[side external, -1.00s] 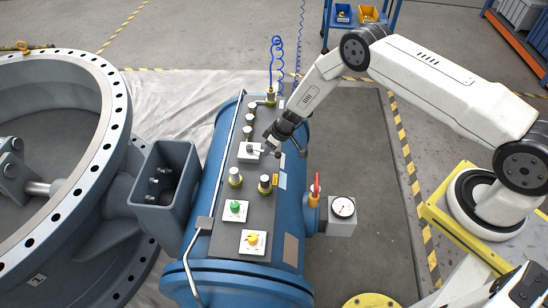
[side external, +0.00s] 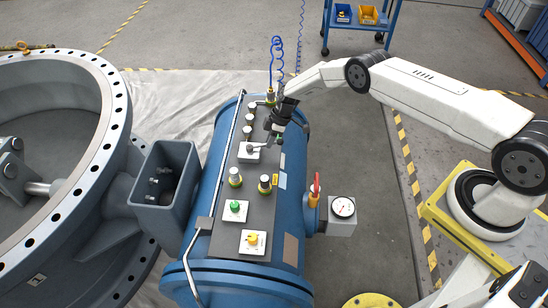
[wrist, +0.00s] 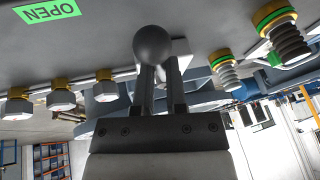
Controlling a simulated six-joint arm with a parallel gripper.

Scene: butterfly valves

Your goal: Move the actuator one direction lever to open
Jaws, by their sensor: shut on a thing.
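The direction lever sits on a small white plate (side external: 249,151) on the dark top panel of the blue actuator cylinder. In the side view its handle (side external: 259,148) points right and slightly toward the far end, into my gripper (side external: 275,138). In the wrist view the lever's black ball knob (wrist: 153,45) is at the fingertips of my gripper (wrist: 160,75), whose two fingers are close together and shut on the lever. The knob partly hides the white plate behind it. A green OPEN label (wrist: 48,11) shows upside down at the upper left of the wrist view.
Silver fittings (side external: 235,177) stand on the panel near the lever. Green (side external: 235,207) and yellow (side external: 252,238) knobs are at its near end. A gauge (side external: 343,207) and red-handled valve (side external: 316,185) are at right. A blue coiled hose (side external: 277,60) rises behind.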

